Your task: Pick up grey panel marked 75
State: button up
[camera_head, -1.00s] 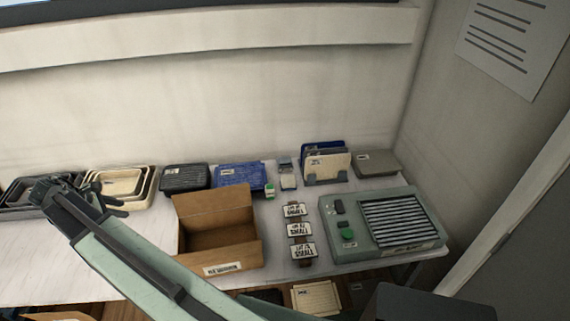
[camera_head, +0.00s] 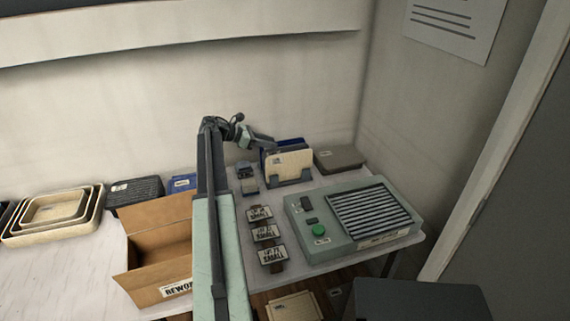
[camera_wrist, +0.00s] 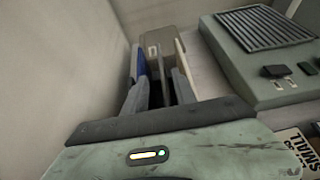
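A grey slab with a small pale label (camera_head: 338,158) lies at the back right of the table, beside the rack. It also shows in the wrist view (camera_wrist: 162,44) past my fingers; I cannot read its number. The rack holds a blue panel (camera_head: 290,144) at the back and a cream panel (camera_head: 290,163) in front; whether a grey panel stands between them is hidden. My gripper (camera_head: 266,141) is at the rack's upper left. In the wrist view my gripper (camera_wrist: 161,84) has its two fingers apart, pointing toward the rack, with a dark gap between them.
A green-grey machine with a ribbed top (camera_head: 372,214) stands right of the rack. Several small labelled parts (camera_head: 265,233) lie left of it. An open cardboard box (camera_head: 160,248) and nested cream trays (camera_head: 55,214) are farther left. The wall is close behind the rack.

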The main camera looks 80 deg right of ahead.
aim_at(283, 147)
jog(key=shift+s+d+f, duration=0.25)
jog(key=shift+s+f, duration=0.1)
jog(key=shift+s, duration=0.15)
jog(key=b+x, duration=0.1)
jog(key=x, duration=0.1)
jog(key=b+x, duration=0.1)
jog(key=x, duration=0.1)
jog(key=shift+s+f+b, duration=0.25)
jog(key=shift+f+b, duration=0.1)
jog(key=shift+f, duration=0.05)
jog(key=shift+s+d, duration=0.1)
jog(key=shift+s, duration=0.1)
jog(key=shift+r, duration=0.1)
jog(key=shift+c, duration=0.3)
grip_shut()
jog(key=shift+w, duration=0.1)
